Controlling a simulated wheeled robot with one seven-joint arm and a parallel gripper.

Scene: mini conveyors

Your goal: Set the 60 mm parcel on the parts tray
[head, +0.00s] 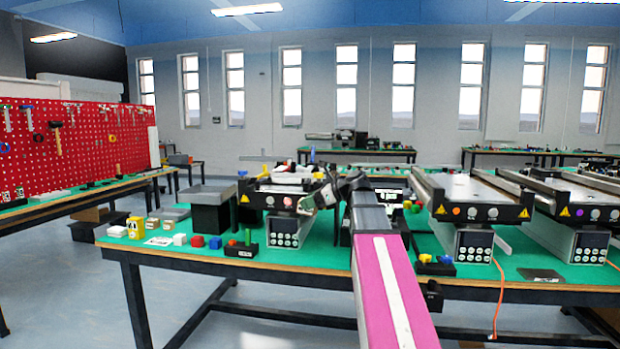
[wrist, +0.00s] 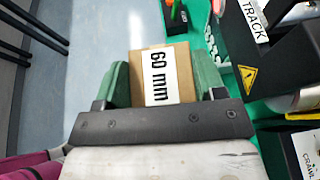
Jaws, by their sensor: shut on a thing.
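The 60 mm parcel (wrist: 160,78) is a brown box with a white "60 mm" label. In the wrist view it sits between the two green fingers of my gripper (wrist: 162,66), which is shut on it. A grey flat-topped tray-like piece (head: 207,190) on a black block stands left of my gripper. I cannot tell whether it is the parts tray, as no label is readable.
Conveyors (head: 468,198) with keypads fill the right of the bench. A black holder (head: 241,250) stands near the front edge.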

